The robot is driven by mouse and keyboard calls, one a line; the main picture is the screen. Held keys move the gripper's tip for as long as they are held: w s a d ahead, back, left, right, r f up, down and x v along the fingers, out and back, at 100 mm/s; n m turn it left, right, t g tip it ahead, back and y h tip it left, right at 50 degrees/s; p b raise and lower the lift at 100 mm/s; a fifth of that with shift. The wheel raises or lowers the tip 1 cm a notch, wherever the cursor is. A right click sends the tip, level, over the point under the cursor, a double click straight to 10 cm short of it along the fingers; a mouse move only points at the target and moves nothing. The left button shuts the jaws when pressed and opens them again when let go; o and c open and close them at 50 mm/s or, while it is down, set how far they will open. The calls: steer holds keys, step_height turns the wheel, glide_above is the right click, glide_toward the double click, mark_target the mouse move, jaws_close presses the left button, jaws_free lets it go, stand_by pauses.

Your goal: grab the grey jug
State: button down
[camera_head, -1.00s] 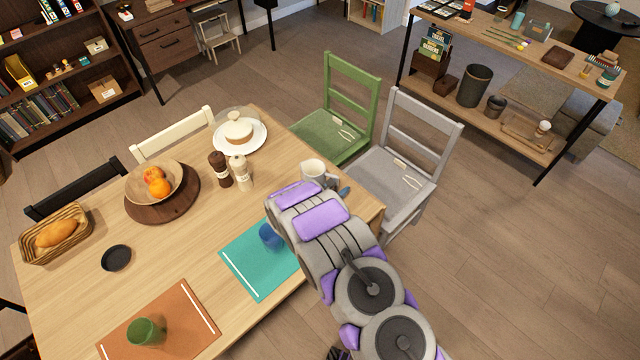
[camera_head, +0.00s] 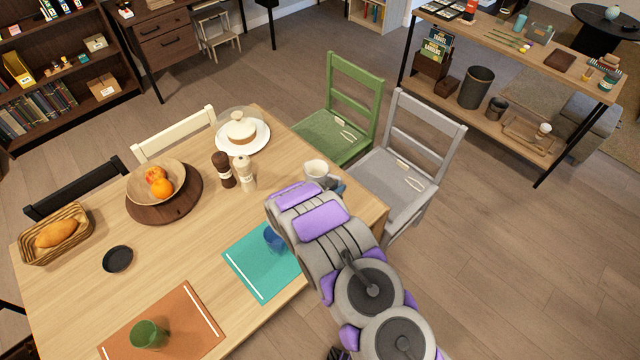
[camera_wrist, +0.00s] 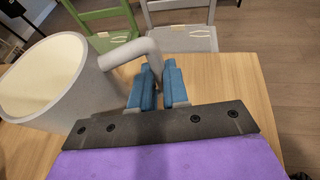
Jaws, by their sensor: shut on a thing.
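The grey jug (camera_head: 314,170) stands near the table's far right corner in the head view, its lower part hidden behind my arm. In the wrist view the jug (camera_wrist: 62,88) fills the left side, with its cream inside showing and its handle reaching right to my fingers. My gripper (camera_wrist: 160,82) has blue fingers shut on the jug's handle. In the head view only a bit of blue finger (camera_head: 338,186) shows beside the jug.
The wooden table (camera_head: 190,245) also holds a teal mat (camera_head: 250,272) with a blue cup, pepper and salt mills, a fruit bowl (camera_head: 140,182) and a cake dish. Green (camera_head: 330,130) and grey (camera_head: 385,180) chairs stand just beyond the jug's corner.

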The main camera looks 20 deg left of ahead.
steer(key=shift+a+f, duration=0.15)
steer(key=shift+a, duration=0.05)
steer(key=shift+s+d, duration=0.1)
steer(key=shift+d, duration=0.4)
steer(key=shift+a+r, duration=0.15)
steer(key=shift+r, duration=0.1)
stand_by(0.4)
steer(key=shift+a+r, duration=0.1)
steer(key=shift+r, duration=0.45)
steer(key=shift+r+p, duration=0.3)
steer(key=shift+r, duration=0.45)
steer(key=s+d+r+p, duration=0.1)
steer(key=s+r+p, duration=0.1)
steer(key=s, duration=1.3)
steer(key=shift+s, duration=0.3)
steer(key=shift+s, duration=0.1)
stand_by(1.0)
